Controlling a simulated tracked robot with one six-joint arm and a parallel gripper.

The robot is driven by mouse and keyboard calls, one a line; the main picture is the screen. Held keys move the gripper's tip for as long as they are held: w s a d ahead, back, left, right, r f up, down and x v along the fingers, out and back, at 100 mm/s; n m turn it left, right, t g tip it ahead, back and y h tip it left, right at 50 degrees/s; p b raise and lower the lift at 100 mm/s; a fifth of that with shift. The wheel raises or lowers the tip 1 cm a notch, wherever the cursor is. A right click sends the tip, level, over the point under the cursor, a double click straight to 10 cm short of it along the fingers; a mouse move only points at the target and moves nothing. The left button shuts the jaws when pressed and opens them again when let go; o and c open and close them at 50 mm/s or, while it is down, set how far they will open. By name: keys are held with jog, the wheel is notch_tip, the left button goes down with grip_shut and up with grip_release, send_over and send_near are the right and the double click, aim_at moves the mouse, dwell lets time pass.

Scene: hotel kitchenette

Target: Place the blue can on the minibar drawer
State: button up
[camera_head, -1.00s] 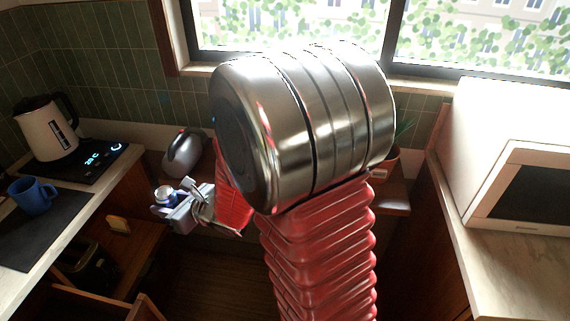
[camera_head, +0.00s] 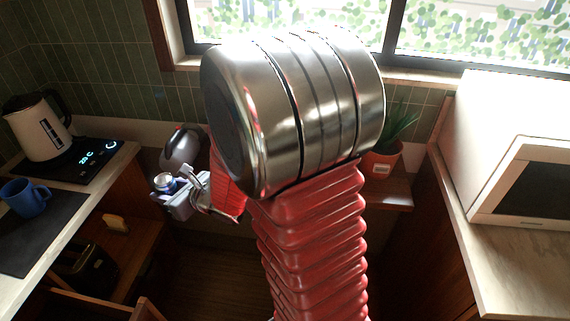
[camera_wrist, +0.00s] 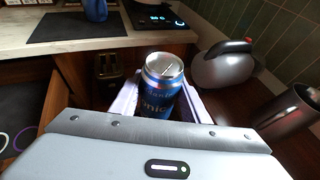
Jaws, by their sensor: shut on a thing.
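The blue can (camera_wrist: 162,98), with a silver lid, stands upright between the light jaws of my gripper (camera_head: 163,190) in the wrist view. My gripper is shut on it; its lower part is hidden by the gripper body. In the head view only the can's silver top (camera_head: 163,181) and a little blue show. The gripper is left of my red arm, right of the left counter. A wooden, open drawer-like edge (camera_head: 75,300) shows at the lower left, below and apart from the can; I cannot tell whether it is the minibar drawer.
A blue mug (camera_head: 24,198) and a cream kettle (camera_head: 38,127) stand on the left counter. A grey rounded pot (camera_wrist: 222,66) is close right of the can. A dark appliance (camera_head: 90,268) sits below the counter. A potted plant (camera_head: 381,160) and a white microwave (camera_head: 525,185) are right.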

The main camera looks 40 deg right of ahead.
jog(key=s+d+r+m+h, duration=0.2)
jog(key=d+h, duration=0.1)
jog(key=d, duration=0.9)
jog(key=s+d+r+m+h, duration=0.2)
jog(key=d+m+h, duration=0.1)
jog(key=d, duration=0.8)
jog(key=s+d+r+m+h, duration=0.2)
jog(key=d+m+h, duration=0.1)
jog(key=d, duration=0.9)
jog(key=shift+s+d+r+g, duration=0.3)
jog(key=shift+s+d, duration=0.05)
jog(key=shift+f, duration=0.1)
jog(key=shift+w+f, duration=0.1)
jog(key=shift+f, duration=2.7)
jog(key=shift+f, duration=2.1)
